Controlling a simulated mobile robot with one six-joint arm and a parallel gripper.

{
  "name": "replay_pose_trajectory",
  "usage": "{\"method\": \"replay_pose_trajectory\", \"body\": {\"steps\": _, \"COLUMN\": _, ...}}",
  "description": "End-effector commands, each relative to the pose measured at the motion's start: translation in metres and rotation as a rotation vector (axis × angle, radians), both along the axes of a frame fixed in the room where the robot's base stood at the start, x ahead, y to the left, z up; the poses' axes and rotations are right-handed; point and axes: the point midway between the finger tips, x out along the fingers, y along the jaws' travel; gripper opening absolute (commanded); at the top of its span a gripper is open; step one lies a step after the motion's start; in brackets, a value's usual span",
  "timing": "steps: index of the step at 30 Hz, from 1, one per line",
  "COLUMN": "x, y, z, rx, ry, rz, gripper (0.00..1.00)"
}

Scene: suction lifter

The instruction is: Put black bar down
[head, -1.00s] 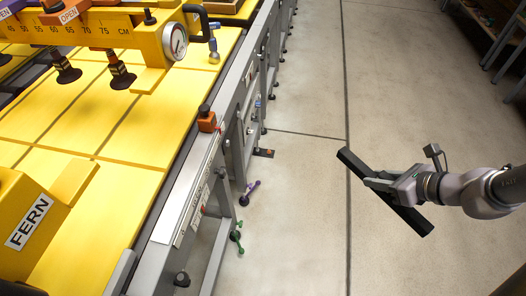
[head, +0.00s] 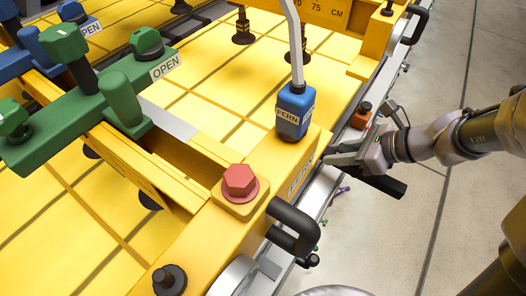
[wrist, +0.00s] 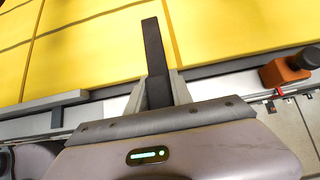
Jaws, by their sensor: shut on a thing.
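The black bar (head: 384,185) is in my gripper (head: 350,161), which is shut on it. In the head view the bar's near end sticks out to the lower right of the jaws, and its other end is hidden behind the yellow frame. In the wrist view the bar (wrist: 152,50) runs up from between the fingers (wrist: 160,88), with its far end over the yellow panel (wrist: 220,30). I cannot tell whether the bar touches the panel or the rail.
An orange clamp (head: 361,115) sits on the grey rail (wrist: 108,104). Open floor (head: 470,200) lies at right.

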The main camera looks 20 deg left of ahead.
Motion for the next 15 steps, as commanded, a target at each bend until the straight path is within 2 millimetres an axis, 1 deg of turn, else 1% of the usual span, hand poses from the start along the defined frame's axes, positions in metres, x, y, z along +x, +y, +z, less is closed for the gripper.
{"method": "replay_pose_trajectory", "body": {"steps": 2, "x": 0.001, "y": 0.021, "z": -0.005, "rx": 0.001, "ry": -0.001, "rz": 0.009, "gripper": 0.0}}
{"method": "replay_pose_trajectory", "body": {"steps": 3, "x": 0.003, "y": 0.034, "z": -0.008, "rx": 0.0, "ry": -0.002, "rz": 0.01, "gripper": 0.0}}
{"method": "replay_pose_trajectory", "body": {"steps": 9, "x": 0.013, "y": 0.1, "z": -0.014, "rx": 0.0, "ry": -0.002, "rz": 0.009, "gripper": 0.0}}
{"method": "replay_pose_trajectory", "body": {"steps": 12, "x": 0.017, "y": 0.125, "z": -0.015, "rx": 0.0, "ry": -0.002, "rz": 0.007, "gripper": 0.0}}
{"method": "replay_pose_trajectory", "body": {"steps": 15, "x": 0.019, "y": 0.14, "z": -0.016, "rx": 0.001, "ry": 0.0, "rz": 0.004, "gripper": 0.0}}
